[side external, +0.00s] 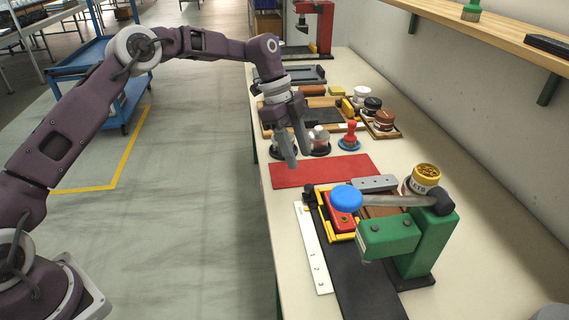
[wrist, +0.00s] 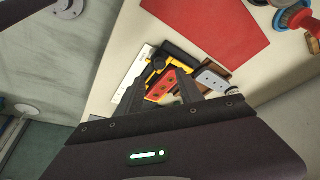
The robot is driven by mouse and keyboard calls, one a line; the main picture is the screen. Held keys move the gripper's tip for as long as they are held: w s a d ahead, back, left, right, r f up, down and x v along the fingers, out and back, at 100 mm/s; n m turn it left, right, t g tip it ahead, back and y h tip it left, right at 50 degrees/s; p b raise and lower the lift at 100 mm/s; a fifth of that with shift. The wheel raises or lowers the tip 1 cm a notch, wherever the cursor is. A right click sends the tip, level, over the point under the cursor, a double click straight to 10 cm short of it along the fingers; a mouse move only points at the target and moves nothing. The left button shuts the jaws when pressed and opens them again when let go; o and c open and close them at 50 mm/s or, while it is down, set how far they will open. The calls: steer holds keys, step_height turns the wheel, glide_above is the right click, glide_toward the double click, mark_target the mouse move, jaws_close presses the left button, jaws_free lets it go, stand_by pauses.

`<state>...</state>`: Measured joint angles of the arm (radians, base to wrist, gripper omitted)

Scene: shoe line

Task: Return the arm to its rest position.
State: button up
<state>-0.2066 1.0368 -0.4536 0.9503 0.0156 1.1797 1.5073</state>
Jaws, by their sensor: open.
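My gripper (side external: 294,146) hangs above the far part of the bench, near the edge of the red mat (side external: 323,171). Its fingers are apart and nothing is between them. In the wrist view my gripper (wrist: 165,95) points toward a yellow-framed fixture with a red piece, with the red mat (wrist: 215,30) above it in the picture. My arm stretches from the lower left across the floor side to the bench.
A green press (side external: 415,240) with a blue-knobbed lever (side external: 346,198) stands at the front, over the yellow-framed fixture (side external: 329,226). A white ruler (side external: 313,248) lies beside it. A red-handled stamp (side external: 350,138), jars and brushes stand behind the mat. A blue cart (side external: 90,60) stands on the floor.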

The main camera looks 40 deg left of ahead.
steer(key=s+a+r+n+t+y, duration=0.25)
steer(key=s+r+n, duration=0.45)
steer(key=s+r, duration=0.95)
steer(key=s+a+n+t+y, duration=0.1)
steer(key=s+n, duration=0.4)
steer(key=s, duration=0.6)
steer(key=s+a+f+n+t, duration=0.1)
steer(key=s+n, duration=0.4)
steer(key=s, duration=0.6)
steer(key=shift+s+a+f+n+t+y, duration=0.25)
steer(key=shift+a+n+t+y, duration=0.25)
steer(key=shift+a, duration=0.5)
steer(key=shift+w, duration=0.1)
